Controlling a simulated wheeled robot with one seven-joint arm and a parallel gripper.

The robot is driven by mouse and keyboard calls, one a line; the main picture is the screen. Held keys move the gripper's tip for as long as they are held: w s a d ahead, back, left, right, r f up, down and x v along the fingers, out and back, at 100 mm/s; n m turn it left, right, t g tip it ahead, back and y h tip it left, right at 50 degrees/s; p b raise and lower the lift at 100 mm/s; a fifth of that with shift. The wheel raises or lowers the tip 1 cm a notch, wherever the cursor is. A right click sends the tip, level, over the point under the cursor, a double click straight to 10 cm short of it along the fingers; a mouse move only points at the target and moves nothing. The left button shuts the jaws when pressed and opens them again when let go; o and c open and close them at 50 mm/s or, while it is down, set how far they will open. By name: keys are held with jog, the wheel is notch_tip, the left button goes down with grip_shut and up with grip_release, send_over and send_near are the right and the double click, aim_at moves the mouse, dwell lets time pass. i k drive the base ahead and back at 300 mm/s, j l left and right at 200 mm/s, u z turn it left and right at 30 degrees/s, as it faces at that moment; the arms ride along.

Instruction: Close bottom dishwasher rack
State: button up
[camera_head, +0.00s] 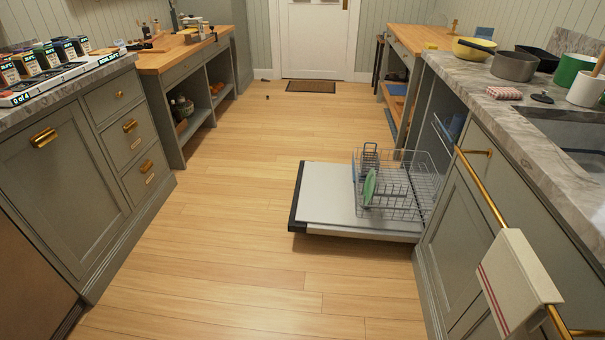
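The dishwasher's bottom rack (405,200) is a grey wire basket pulled out over the lowered door. A green plate (369,187) stands upright in its left part, with a bluish item beside it. The dishwasher door (322,201) lies open and flat, low above the floor, its dark edge facing left. The dishwasher opening in the right-hand cabinets is mostly hidden by the counter and cabinet front. My gripper and arm are not in view.
A wooden floor (220,235) lies clear between the left cabinets (62,175) and the door. On the right, a gold rail (484,188) and a hanging towel (512,285) stick out from the cabinet front. A doormat (311,86) lies at the far door.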

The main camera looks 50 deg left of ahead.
aim_at(354, 179)
jog(key=u, duration=1.1)
jog(key=i+j+u, duration=0.3)
jog(key=i, duration=0.3)
jog(key=i+j+u, duration=0.3)
jog(key=i, duration=0.35)
jog(key=i+u, duration=0.25)
jog(key=i, duration=0.4)
jog(key=i+j+z, duration=0.1)
jog(key=i+z, duration=0.35)
jog(key=i+j+z, duration=0.25)
jog(key=i+z, duration=0.2)
jog(key=i+j+z, duration=0.7)
jog(key=j+z, duration=0.2)
